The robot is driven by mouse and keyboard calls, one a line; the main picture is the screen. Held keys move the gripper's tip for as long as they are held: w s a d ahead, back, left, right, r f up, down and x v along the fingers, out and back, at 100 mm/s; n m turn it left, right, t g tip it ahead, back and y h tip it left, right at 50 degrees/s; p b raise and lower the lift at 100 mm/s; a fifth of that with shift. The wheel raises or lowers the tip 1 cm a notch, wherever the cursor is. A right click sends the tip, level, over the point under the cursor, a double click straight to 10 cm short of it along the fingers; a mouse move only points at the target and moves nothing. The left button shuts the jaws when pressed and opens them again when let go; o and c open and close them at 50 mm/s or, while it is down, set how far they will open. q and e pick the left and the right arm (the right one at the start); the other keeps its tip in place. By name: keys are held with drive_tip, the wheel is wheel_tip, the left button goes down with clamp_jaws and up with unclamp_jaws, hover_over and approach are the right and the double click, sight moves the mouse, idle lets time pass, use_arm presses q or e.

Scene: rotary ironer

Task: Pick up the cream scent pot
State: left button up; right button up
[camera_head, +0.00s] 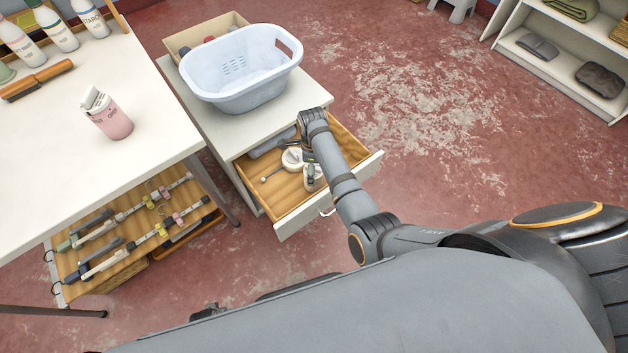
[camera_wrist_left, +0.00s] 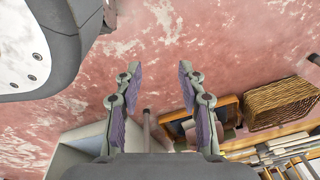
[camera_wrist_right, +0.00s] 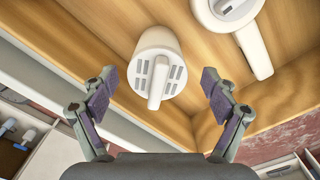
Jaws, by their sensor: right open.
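The cream scent pot (camera_wrist_right: 150,62), a short cylinder with dark vent slots and a raised bar across its top, lies in the open wooden drawer (camera_head: 345,145). In the head view the pot (camera_head: 312,178) is partly covered by my right arm. My right gripper (camera_wrist_right: 158,80) is open above the drawer, with its fingers on either side of the pot in the right wrist view. I see no contact with it. My left gripper (camera_wrist_left: 160,80) is open and empty above the red floor, away from the drawer.
A round white item with a handle (camera_wrist_right: 235,15) lies close to the pot in the drawer. The drawer walls are near my right fingers. A laundry basket (camera_head: 240,75) stands on the cabinet above. A white table (camera_head: 150,160) with a pink canister (camera_head: 108,118) is at left.

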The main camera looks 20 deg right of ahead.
drive_tip(key=f, duration=0.1)
drive_tip(key=f+b, duration=0.1)
drive_tip(key=f, duration=0.1)
drive_tip(key=f+b, duration=0.1)
drive_tip(key=f, duration=0.1)
drive_tip(key=shift+s+d, duration=0.1)
drive_tip(key=shift+s, duration=0.2)
drive_tip(key=shift+f, duration=0.1)
drive_tip(key=c, duration=1.3)
use_arm(q)
drive_tip(key=w, duration=0.1)
drive_tip(key=w+r, duration=0.1)
drive_tip(key=w, duration=0.1)
drive_tip(key=shift+d+r, duration=0.25)
drive_tip(key=shift+r, duration=0.1)
use_arm(e)
drive_tip(key=shift+o, duration=0.2)
